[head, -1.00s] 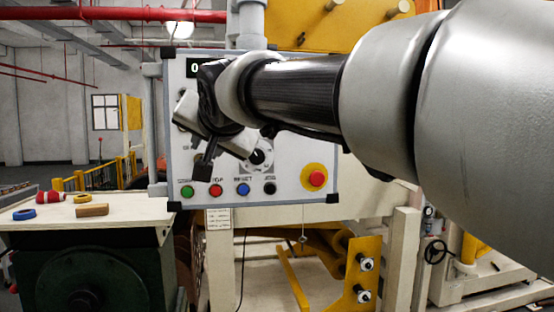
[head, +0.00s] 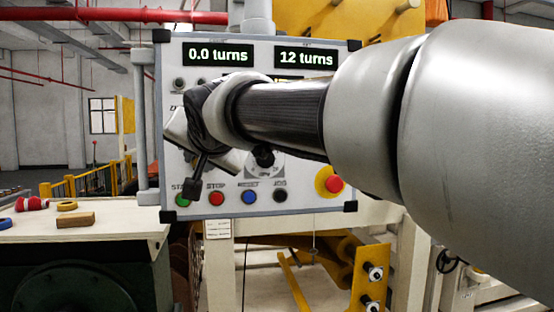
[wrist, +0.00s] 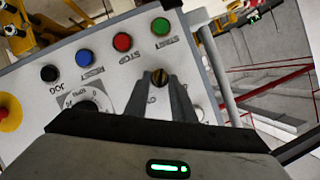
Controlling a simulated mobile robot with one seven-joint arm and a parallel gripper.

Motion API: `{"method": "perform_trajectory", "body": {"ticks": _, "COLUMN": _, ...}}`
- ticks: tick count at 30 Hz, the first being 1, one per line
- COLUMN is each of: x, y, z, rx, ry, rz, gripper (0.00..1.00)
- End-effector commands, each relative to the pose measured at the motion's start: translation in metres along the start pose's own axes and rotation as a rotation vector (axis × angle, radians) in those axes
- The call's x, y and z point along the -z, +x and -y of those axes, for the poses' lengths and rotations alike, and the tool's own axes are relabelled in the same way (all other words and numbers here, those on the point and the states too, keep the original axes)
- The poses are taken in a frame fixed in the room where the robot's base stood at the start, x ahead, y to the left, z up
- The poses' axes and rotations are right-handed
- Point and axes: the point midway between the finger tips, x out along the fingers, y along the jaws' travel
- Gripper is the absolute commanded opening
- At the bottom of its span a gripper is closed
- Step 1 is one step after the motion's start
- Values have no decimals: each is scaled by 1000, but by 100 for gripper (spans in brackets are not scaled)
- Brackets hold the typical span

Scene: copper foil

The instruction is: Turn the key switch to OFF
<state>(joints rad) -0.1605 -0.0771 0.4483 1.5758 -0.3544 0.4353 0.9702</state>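The grey control panel (head: 335,75) faces me. My gripper (head: 195,190) is in front of its left part and hides what lies behind it in the head view. In the wrist view, a small dark and brass-coloured piece, seemingly the key switch (wrist: 160,77), shows between the fingertips of my gripper (wrist: 158,84). The fingers stand a little apart, one on either side of it. Whether they touch it, I cannot tell. Part of a label shows below it, too covered to read, so its setting is unclear.
Green (head: 182,199), red (head: 215,198), blue (head: 249,196) and black (head: 280,195) buttons line the panel's lower edge. A red emergency button (head: 333,183) is at lower right. A dial (wrist: 92,103) is beside my fingers. A bench (head: 100,228) stands at left.

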Motion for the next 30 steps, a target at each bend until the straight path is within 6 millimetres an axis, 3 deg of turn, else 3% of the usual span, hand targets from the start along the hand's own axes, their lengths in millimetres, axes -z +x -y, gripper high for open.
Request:
{"method": "perform_trajectory", "body": {"ticks": 2, "x": 0, "y": 0, "z": 0, "rx": 0, "ry": 0, "rz": 0, "gripper": 23}}
{"method": "perform_trajectory", "body": {"ticks": 7, "x": 0, "y": 0, "z": 0, "rx": 0, "ry": 0, "rz": 0, "gripper": 0}}
{"method": "perform_trajectory", "body": {"ticks": 20, "x": -1, "y": 1, "z": 0, "rx": -14, "ry": -34, "rz": 2, "gripper": 0}}
{"method": "perform_trajectory", "body": {"ticks": 30, "x": -2, "y": 2, "z": 4, "rx": -94, "ry": -235, "rz": 2, "gripper": 0}}
